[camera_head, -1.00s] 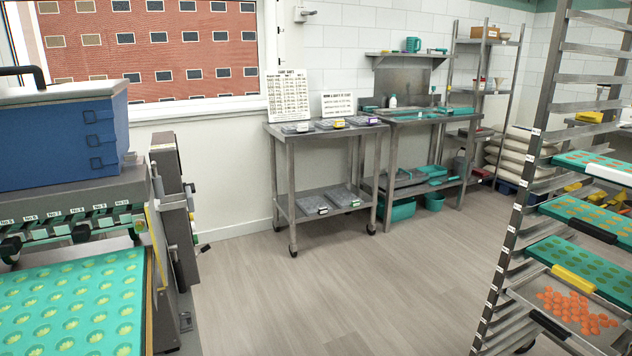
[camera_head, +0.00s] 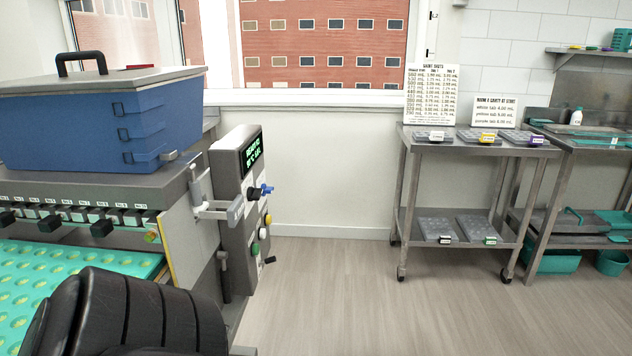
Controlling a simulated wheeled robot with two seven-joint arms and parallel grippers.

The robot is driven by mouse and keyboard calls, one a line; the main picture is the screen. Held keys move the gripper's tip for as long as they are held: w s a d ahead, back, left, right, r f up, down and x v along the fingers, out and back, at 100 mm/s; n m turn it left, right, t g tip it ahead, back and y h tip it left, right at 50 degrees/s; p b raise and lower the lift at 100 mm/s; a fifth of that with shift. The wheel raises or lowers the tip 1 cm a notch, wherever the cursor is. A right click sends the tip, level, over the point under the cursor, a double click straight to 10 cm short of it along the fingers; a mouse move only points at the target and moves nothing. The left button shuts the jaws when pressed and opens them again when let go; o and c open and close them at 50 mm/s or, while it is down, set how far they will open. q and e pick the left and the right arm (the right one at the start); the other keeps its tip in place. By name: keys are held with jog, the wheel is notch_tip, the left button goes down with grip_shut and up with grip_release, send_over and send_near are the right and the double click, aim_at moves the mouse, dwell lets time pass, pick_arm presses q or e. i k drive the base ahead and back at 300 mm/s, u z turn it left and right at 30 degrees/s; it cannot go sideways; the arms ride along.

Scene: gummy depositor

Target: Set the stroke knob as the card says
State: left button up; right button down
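The depositor's control panel (camera_head: 243,205) stands left of centre, with a lit green display (camera_head: 252,153) at its top. Two white cards stand on the steel cart: a tall table card (camera_head: 431,93) and a smaller card (camera_head: 494,112). Their small text is hard to read. A black, ribbed part of my arm fills the lower left. Neither gripper shows.
The depositor's blue hopper (camera_head: 95,125) sits above a green mould tray (camera_head: 30,292). The steel cart (camera_head: 470,147) holds several small trays and stands against the wall, beside a steel sink table (camera_head: 580,143). The floor (camera_head: 370,300) between depositor and cart is clear.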

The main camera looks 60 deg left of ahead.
aim_at(267, 190)
jog(key=i, duration=0.2)
jog(key=u, duration=1.15)
jog(key=i, duration=1.55)
jog(key=u, duration=1.3)
